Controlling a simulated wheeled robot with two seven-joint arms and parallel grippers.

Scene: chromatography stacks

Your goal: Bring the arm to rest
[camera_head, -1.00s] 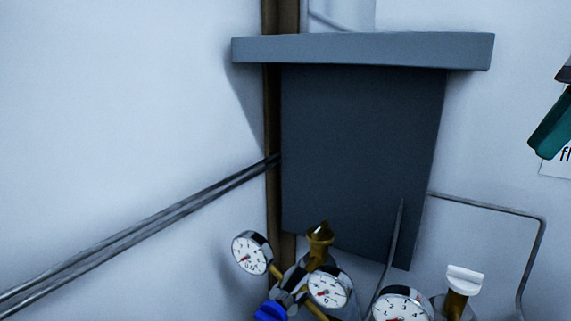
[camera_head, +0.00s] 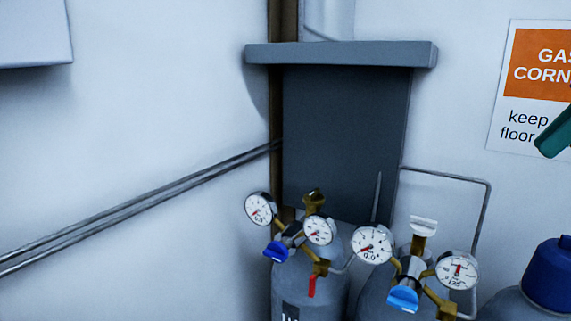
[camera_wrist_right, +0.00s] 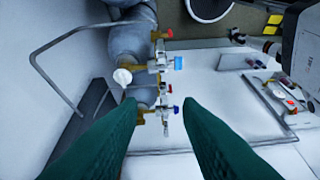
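My right gripper shows as a teal fingertip (camera_head: 556,134) at the right edge of the head view, in front of the sign. In the right wrist view, its two teal fingers (camera_wrist_right: 160,106) stand apart with nothing held between them. Past the fingertips, that view shows gas cylinder valves with red and blue handles (camera_wrist_right: 176,109), seen at a slant. The rest of my right arm is outside the head view. My left gripper is in neither view.
Grey gas cylinders (camera_head: 310,292) with gauges and blue valve knobs stand in the corner below a dark grey wall panel (camera_head: 340,135). A blue-capped cylinder (camera_head: 550,275) is at lower right. Pipes run along the wall. An orange-and-white sign (camera_head: 535,65) hangs at right.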

